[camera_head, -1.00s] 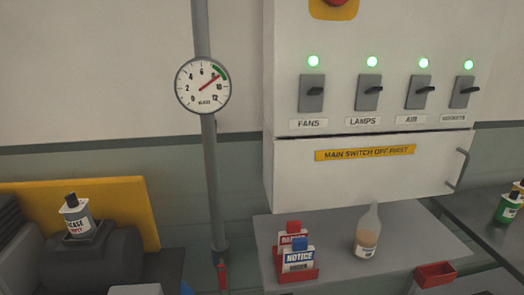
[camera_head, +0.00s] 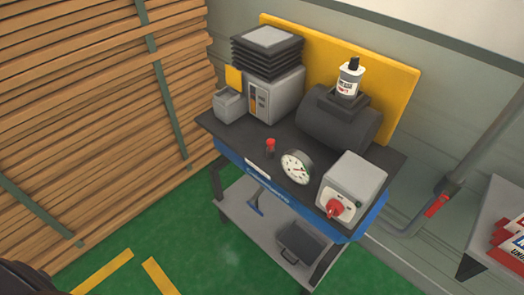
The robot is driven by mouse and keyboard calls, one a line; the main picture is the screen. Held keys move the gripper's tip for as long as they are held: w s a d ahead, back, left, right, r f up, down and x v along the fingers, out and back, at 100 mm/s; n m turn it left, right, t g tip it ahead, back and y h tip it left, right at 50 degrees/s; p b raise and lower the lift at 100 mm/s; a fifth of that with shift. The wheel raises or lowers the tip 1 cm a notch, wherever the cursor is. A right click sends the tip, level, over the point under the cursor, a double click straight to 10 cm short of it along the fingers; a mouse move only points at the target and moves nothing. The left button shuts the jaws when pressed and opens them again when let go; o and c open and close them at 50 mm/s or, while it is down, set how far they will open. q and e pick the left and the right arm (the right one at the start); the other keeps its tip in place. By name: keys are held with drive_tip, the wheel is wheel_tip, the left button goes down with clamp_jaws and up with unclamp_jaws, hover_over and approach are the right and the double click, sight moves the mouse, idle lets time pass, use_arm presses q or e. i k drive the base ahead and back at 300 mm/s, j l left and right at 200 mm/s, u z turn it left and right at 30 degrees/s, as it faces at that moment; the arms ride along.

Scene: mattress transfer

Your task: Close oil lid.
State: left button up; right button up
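A machine cart (camera_head: 215,128) with a dark top stands in the middle of the view. At its left end is a small grey box (camera_head: 230,106) with a yellow panel (camera_head: 234,76) upright at its back. This may be the oil lid, standing open; I cannot tell for sure. A grey unit with stacked black fins (camera_head: 267,52) is beside it. A dark cylindrical tank (camera_head: 334,128) carries a white bottle with a black cap (camera_head: 350,78). Neither gripper is in view.
The cart also holds a small red knob (camera_head: 270,144), a dial gauge (camera_head: 297,167) and a grey box with a red rotary switch (camera_head: 340,207). Stacked planks (camera_head: 90,110) are at left, a pipe with a red handle (camera_head: 437,206) at right. Green floor (camera_head: 200,255) is open in front.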

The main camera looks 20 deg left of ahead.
sight(234, 76)
drive_tip(key=i+j+u, duration=0.15)
drive_tip(key=j, duration=0.2)
drive_tip(key=i+j+u, duration=0.1)
drive_tip(key=j, duration=0.3)
drive_tip(key=i+j+u, duration=0.15)
drive_tip(key=i+j, duration=0.1)
drive_tip(key=j, duration=0.05)
